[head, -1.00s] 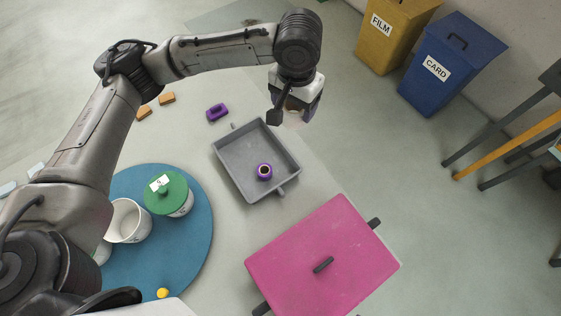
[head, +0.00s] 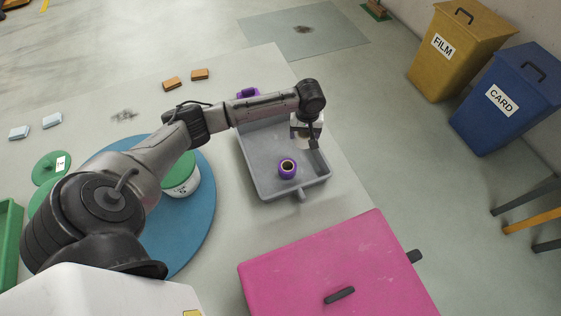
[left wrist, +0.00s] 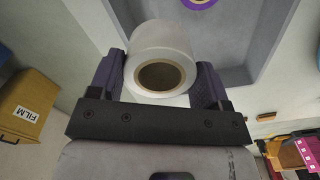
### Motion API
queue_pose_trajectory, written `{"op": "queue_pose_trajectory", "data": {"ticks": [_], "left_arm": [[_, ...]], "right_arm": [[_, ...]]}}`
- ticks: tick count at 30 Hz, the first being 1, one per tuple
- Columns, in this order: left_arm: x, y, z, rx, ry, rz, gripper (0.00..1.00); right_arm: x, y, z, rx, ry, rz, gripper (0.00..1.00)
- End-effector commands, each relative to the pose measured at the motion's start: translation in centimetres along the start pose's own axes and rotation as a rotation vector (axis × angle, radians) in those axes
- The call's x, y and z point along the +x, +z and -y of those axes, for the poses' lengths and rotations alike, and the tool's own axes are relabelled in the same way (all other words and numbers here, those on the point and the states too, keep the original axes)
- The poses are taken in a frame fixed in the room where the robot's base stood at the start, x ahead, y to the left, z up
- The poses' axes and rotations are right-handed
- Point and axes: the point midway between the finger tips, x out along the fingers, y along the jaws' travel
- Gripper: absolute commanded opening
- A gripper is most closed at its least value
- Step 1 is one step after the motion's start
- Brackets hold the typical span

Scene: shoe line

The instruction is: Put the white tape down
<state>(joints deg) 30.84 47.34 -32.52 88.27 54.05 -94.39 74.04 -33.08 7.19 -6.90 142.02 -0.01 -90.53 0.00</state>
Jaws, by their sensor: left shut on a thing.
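The white tape (left wrist: 165,42) is a wide white roll with a brown core. My left gripper (head: 308,146) is shut on it, with a dark finger on each side of the roll in the left wrist view. In the head view the gripper hangs at the right side of the grey tray (head: 258,181), and the tape is mostly hidden by the gripper. A purple roll (head: 287,168) sits inside the tray, near its front; its edge also shows at the top of the left wrist view (left wrist: 198,3). My right gripper is not in view.
A pink lidded box (head: 335,265) stands in front of the tray. A blue round mat (head: 200,220) with a green-lidded white tub (head: 181,180) is left. A purple object (head: 248,93) lies behind the tray. FILM (head: 455,50) and CARD (head: 510,100) bins stand far right.

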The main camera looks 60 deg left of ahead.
Motion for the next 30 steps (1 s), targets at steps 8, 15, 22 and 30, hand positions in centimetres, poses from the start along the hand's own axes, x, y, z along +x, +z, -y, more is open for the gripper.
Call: {"op": "queue_pose_trajectory", "data": {"ticks": [8,15,22,30], "left_arm": [[3.1,-1.5,2.4,-0.045,-0.002,0.000,0.46],[6.1,-4.3,6.3,-0.048,-0.003,-0.001,0.46],[8.3,-6.7,9.4,-0.047,-0.001,-0.001,0.46],[9.1,-7.7,10.8,-0.044,0.001,0.000,0.46]], "right_arm": [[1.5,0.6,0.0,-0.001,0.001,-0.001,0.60],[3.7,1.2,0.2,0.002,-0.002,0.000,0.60],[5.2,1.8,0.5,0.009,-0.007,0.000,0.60],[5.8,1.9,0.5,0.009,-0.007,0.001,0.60]]}}
